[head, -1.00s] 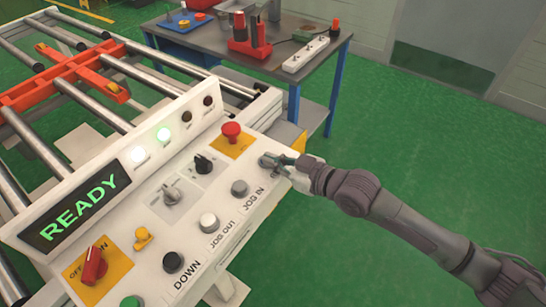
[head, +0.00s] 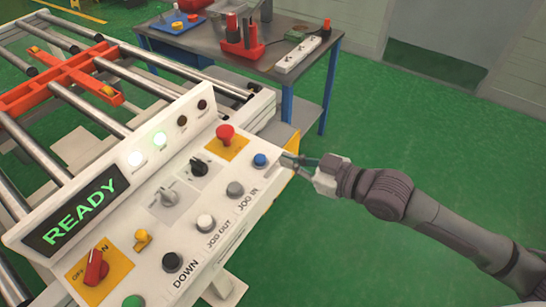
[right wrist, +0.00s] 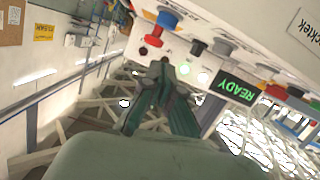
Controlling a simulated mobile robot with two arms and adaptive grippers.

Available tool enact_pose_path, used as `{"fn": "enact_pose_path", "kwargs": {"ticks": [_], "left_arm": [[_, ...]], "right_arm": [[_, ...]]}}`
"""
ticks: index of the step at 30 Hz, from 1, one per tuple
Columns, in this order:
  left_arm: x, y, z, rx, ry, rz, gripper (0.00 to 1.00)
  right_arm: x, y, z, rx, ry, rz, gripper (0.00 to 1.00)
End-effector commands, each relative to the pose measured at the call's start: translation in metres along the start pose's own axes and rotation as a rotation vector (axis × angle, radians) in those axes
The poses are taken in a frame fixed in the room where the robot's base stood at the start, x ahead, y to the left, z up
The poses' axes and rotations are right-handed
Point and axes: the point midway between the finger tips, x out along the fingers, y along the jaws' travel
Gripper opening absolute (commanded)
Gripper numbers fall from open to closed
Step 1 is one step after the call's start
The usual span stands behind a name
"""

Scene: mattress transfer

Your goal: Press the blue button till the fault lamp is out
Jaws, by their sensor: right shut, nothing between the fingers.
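The blue button (head: 260,160) stands at the right end of the white control panel (head: 218,222), uncovered. It also shows near the top of the right wrist view (right wrist: 168,19). My right gripper (head: 288,157) is shut and empty, just right of the button and apart from it. The display (head: 77,212) reads READY in green. A white lamp (head: 135,158) and a green lamp (head: 159,138) are lit. Two lamps beside them, one (head: 182,121) and another (head: 202,104), are dark. Their labels are too small to read. My left gripper is out of view.
A red mushroom button (head: 225,134) on a yellow plate is close to the blue button. A grey JOG IN button (head: 235,189) is also near. A roller conveyor (head: 100,130) lies behind the panel, and a workbench (head: 190,45) behind that. Green floor to the right is clear.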

Motion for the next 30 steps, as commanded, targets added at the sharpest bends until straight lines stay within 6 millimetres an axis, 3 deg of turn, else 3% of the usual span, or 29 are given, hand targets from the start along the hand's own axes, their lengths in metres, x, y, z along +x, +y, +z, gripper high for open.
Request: {"fn": "enact_pose_path", "kwargs": {"ticks": [7,25,28,30], "left_arm": [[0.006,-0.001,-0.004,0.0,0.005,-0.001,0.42],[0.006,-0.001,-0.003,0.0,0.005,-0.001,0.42],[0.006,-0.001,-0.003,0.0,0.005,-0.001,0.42],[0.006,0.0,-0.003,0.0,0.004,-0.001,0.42]], "right_arm": [[-0.027,0.0,0.0,0.0,0.001,-0.001,0.0],[-0.028,0.0,0.0,0.002,0.002,0.001,0.0],[-0.023,0.011,0.012,0.013,-0.01,0.03,0.0],[-0.016,0.029,0.033,0.03,-0.03,0.078,0.0]]}}
